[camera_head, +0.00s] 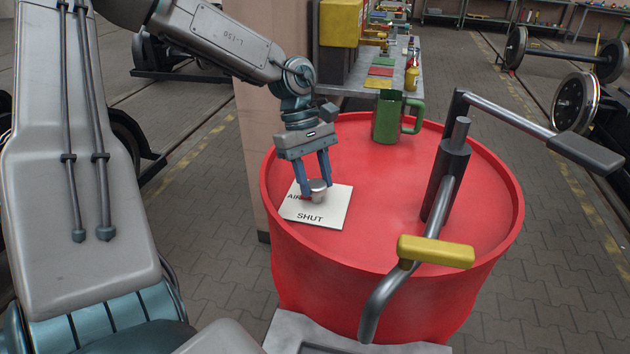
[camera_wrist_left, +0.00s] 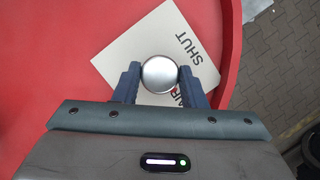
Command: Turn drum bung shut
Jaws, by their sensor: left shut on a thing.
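The drum bung (camera_head: 317,187) is a round silver knob on the red drum's top (camera_head: 380,230). A white card (camera_head: 330,209) with the word SHUT and partly covered lettering lies around it. My left gripper (camera_head: 317,190) reaches down from above with its blue fingers on either side of the bung, shut on it. In the left wrist view the bung (camera_wrist_left: 159,74) sits between the two fingertips (camera_wrist_left: 159,78), and the card (camera_wrist_left: 118,62) lies beneath. A red mark beside the bung is mostly hidden by a finger. My right gripper is not in view.
A green mug (camera_head: 387,118) stands on the drum's far side. A dark pump with a crank handle (camera_head: 447,165) and a yellow-gripped spout (camera_head: 435,251) rises on the right. A workbench (camera_head: 405,75) with coloured items stands behind. The drum top between card and pump is clear.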

